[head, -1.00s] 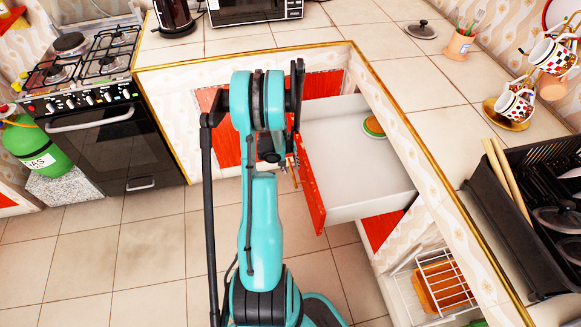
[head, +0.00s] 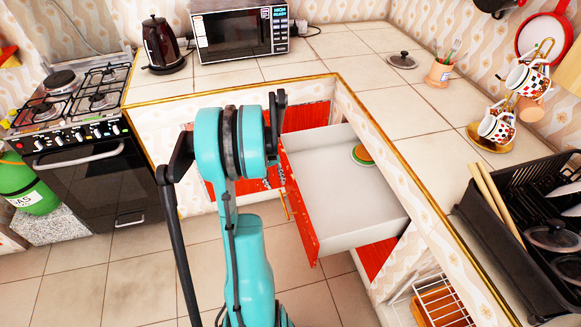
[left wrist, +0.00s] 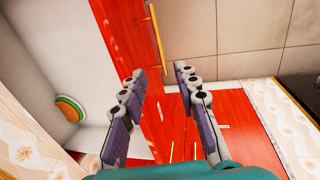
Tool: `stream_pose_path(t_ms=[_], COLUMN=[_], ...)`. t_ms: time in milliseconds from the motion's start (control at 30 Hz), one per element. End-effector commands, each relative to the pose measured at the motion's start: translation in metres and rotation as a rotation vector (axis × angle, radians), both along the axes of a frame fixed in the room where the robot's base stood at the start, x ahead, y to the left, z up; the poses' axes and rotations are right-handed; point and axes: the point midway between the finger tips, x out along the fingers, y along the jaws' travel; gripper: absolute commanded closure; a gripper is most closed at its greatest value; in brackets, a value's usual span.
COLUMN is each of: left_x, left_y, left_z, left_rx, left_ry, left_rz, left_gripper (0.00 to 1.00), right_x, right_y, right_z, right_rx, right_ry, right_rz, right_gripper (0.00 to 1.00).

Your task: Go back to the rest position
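My left arm rises through the middle of the head view, and its gripper is mostly hidden behind the arm beside the open drawer. In the left wrist view my left gripper (left wrist: 158,72) is open, with its two fingers apart and nothing between them. The open white drawer (head: 345,200) has a red front (head: 300,205) with a yellow handle (left wrist: 156,38). The handle lies beyond the fingertips in the left wrist view, with no grip on it. A round orange and green item (head: 362,155) lies in the drawer. My right gripper is not in view.
A tiled counter (head: 360,75) holds a kettle (head: 163,45), a microwave (head: 240,33), a lid (head: 402,61), cups (head: 497,124) and a black dish rack (head: 530,215). A red pan (head: 543,37) hangs on the wall. A stove (head: 75,135) stands left. Floor at lower left is clear.

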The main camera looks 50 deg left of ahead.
Motion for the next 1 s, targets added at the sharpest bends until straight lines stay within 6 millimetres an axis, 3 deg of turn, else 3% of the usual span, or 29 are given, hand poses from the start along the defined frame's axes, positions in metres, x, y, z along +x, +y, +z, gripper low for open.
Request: stream_pose_path(t_ms=[300,433,567,733,867,1000], left_x=[0.002,0.018,0.044,0.064,0.063,0.049], left_y=[-0.002,-0.026,-0.081,-0.171,-0.238,-0.303], left_z=[0.002,0.021,0.058,0.104,0.129,0.145], left_rx=[0.003,0.035,0.111,0.228,0.311,0.395], left_ry=[-0.001,-0.011,-0.039,-0.104,-0.168,-0.25], left_rz=[-0.006,-0.068,-0.207,-0.427,-0.594,-0.773], left_gripper=[0.69,0.69,0.69,0.69,0.69,0.69], right_x=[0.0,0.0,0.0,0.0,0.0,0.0], right_y=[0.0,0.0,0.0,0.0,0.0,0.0], right_z=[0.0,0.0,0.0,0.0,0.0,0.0], right_rx=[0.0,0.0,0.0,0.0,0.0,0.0], right_ry=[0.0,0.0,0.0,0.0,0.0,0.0], right_rz=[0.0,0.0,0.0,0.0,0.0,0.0], right_gripper=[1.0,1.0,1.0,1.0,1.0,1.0])
